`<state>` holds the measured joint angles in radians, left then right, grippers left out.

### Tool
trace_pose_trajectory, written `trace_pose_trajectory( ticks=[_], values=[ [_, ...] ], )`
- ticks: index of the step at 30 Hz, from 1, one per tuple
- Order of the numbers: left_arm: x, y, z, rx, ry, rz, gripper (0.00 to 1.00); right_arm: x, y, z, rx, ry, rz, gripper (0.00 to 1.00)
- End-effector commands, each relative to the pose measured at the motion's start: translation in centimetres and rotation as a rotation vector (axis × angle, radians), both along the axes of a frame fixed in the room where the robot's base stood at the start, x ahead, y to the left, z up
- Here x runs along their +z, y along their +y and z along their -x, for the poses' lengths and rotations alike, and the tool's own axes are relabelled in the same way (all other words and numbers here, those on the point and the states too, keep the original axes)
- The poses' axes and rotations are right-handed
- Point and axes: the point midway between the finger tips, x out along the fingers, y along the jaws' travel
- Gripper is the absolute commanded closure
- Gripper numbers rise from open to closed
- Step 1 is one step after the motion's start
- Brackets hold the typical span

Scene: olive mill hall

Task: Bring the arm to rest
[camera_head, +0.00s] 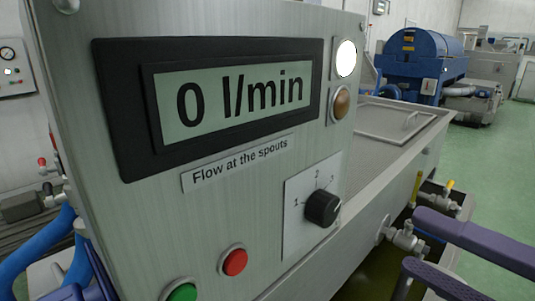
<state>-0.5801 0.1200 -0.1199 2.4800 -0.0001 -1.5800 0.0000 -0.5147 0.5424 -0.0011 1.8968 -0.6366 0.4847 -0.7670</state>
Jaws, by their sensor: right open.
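My right gripper (413,242) reaches in from the lower right edge, with two purple fingers pointing left. The fingers are apart and nothing is seen held between them. A metal valve fitting (403,237) shows near the fingertips; I cannot tell whether they touch it. The control panel (230,220) stands to the left of the gripper, and its display (240,100) reads 0 l/min. My left gripper is not clearly seen.
The panel carries a black knob (322,208), a red button (233,262), a green button (182,292), a lit white lamp (346,58) and an amber lamp (342,102). A metal trough (435,145) runs behind. Blue machinery (425,55) stands farther back. Green floor (500,140) is clear at right.

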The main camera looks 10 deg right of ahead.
Motion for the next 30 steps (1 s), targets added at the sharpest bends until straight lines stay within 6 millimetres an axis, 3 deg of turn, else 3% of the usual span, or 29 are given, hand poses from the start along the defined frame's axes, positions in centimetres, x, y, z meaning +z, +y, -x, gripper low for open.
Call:
trace_pose_trajectory(
  ticks=[6, 10, 14, 18, 22, 24, 25, 30],
  values=[
    [1.1, 0.0, 0.0, 0.000, 0.000, 0.000, 0.10, 0.5, -3.7, -2.7, -0.405, 0.260, -0.332, 0.23],
    [1.8, 0.0, 0.0, 0.000, 0.000, 0.000, 0.10, -1.6, -5.8, -1.8, -0.702, 0.515, -0.612, 0.23],
    [2.4, 0.0, 0.0, 0.000, 0.000, 0.000, 0.10, -4.3, -5.9, 1.4, -0.962, 0.791, -0.860, 0.23],
    [2.9, 0.0, 0.0, 0.000, 0.000, 0.000, 0.10, -6.3, -4.1, 6.1, -1.186, 1.070, -1.041, 0.23],
    [3.3, 0.0, 0.0, -0.001, 0.000, 0.000, 0.10, -6.9, -1.6, 10.6, -1.358, 1.306, -1.137, 0.23],
    [3.5, 0.0, 0.0, -0.001, 0.000, 0.000, 0.10, -6.7, -0.2, 13.1, -1.442, 1.428, -1.165, 0.23],
    [5.0, 0.0, 0.0, -0.001, 0.002, -0.001, 0.10, -5.2, 0.0, 13.6, -1.459, 1.447, -1.168, 0.23],
    [11.5, 0.0, 0.0, 0.000, 0.000, 0.000, 0.10, 1.1, -0.3, 13.4, -1.455, 1.433, -1.159, 0.23]
  ],
)
